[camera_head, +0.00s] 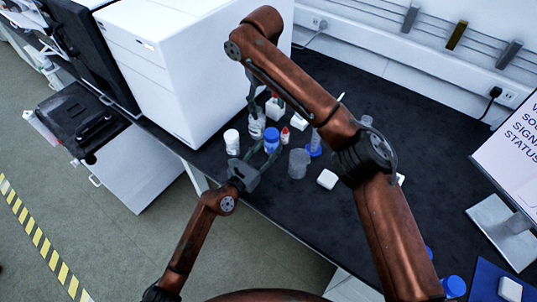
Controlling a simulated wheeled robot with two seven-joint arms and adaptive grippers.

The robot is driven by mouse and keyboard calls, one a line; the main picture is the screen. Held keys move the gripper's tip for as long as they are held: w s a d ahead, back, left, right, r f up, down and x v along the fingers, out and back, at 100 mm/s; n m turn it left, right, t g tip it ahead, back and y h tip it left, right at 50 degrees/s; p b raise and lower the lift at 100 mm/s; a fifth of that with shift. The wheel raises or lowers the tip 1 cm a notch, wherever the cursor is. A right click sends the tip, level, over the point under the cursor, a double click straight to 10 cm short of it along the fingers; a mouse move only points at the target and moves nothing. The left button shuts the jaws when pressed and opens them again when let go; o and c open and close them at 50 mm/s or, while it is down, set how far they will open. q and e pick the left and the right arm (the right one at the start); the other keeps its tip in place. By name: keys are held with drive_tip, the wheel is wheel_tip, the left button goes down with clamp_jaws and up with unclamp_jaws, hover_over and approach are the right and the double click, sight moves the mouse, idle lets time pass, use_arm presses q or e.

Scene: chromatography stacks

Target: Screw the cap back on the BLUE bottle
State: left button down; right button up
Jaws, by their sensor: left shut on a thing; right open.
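A small bottle with a blue top (271,135) stands on the dark bench among other labware. My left gripper (264,154) reaches in from the lower left, and its fingers are shut around this bottle's lower part. Whether the blue top is a separate cap seated on the bottle is too small to tell. My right gripper (263,104) is open above and behind the bottle, near a clear bottle (256,126). Its arm crosses the bench and hides part of it. I cannot make out a loose cap for certain.
A clear beaker (298,164) and a white block (327,179) are nearby. A large white instrument (185,75) stands behind left. A blue-topped item (454,287) is lower right.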

use_arm(q)
drive_tip(key=c, duration=1.1)
unclamp_jaws()
drive_tip(key=shift+c, duration=0.2)
drive_tip(key=v, duration=1.2)
